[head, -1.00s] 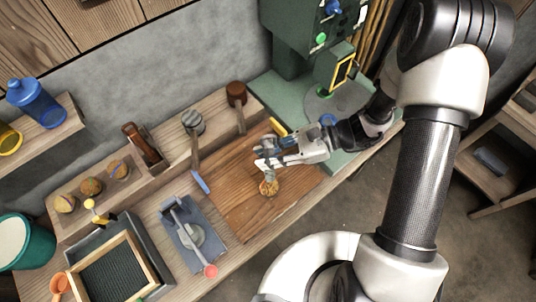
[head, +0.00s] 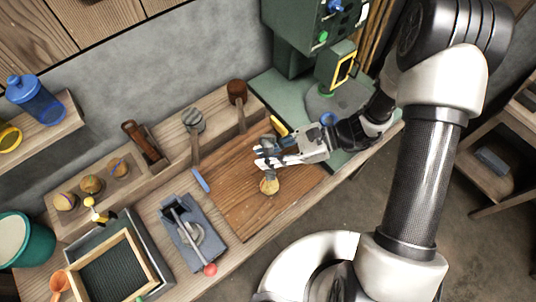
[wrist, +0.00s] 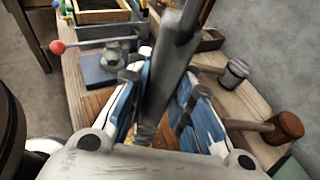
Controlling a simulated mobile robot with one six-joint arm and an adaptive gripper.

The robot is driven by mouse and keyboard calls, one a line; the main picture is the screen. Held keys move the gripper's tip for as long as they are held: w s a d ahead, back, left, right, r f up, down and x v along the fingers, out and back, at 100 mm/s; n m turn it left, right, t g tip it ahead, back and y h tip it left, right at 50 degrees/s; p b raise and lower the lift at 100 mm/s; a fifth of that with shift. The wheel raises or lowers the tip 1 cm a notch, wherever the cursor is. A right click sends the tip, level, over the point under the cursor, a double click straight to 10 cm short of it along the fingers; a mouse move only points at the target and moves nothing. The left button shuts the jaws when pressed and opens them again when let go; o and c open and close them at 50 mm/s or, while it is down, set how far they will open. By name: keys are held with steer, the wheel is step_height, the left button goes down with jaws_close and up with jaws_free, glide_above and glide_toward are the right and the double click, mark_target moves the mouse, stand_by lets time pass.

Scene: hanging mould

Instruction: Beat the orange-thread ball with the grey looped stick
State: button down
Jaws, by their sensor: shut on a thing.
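My gripper (head: 264,159) is low over the brown wooden board. In the wrist view my gripper (wrist: 162,88) is shut on a grey stick (wrist: 172,72), which runs up between the blue-lined fingers. Its loop cannot be made out. A small tan round thing (head: 269,186) shows just below the fingers in the head view; I cannot tell whether it is a ball or part of the held stick. Three thread-wound balls sit on a wooden rack at the left: a left ball (head: 66,202), a middle ball (head: 91,184) and a right ball (head: 118,167). Their thread colours are hard to tell apart.
A grey-headed mallet (head: 193,121) and a brown-headed mallet (head: 237,92) stand along the back ledge. A blue-grey lever fixture (head: 207,248) and a framed tray (head: 152,262) lie left of the board (head: 240,208). A green machine (head: 296,48) stands behind. The board's left part is clear.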

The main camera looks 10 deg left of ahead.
mark_target(268, 145)
steer(key=shift+r, duration=0.15)
step_height(268, 145, up, 5)
steer(key=p, duration=0.4)
steer(key=shift+r, duration=0.15)
stand_by(0.5)
